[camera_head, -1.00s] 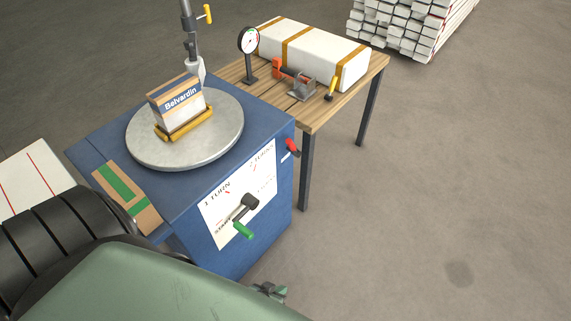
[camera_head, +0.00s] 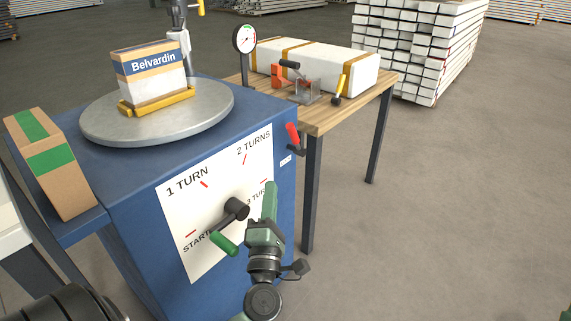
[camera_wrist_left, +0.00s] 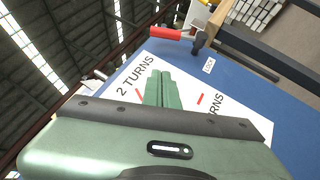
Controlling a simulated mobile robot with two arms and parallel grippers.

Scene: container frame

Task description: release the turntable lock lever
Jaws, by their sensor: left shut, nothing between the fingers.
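The turntable lock lever has a red grip (camera_head: 292,134) and a dark pivot on the right side of the blue cabinet (camera_head: 130,205), beside a small LOCK label (camera_head: 286,160). In the left wrist view the red grip (camera_wrist_left: 170,33) is at the top, beyond the fingertips. My left gripper (camera_head: 270,186) is shut and empty, in front of the dial panel, below and left of the lever and apart from it. Its green fingers (camera_wrist_left: 163,80) point up in the wrist view. The round grey turntable (camera_head: 205,125) carries the Belvardin box (camera_head: 152,75) in a yellow holder (camera_head: 160,103).
A crank with a green handle (camera_head: 223,243) sits on the dial panel, near START, just left of my gripper. A wooden table (camera_head: 335,112) behind holds a dial gauge (camera_head: 244,40), a long white package (camera_head: 315,65) and a clamp. Floor at right is clear.

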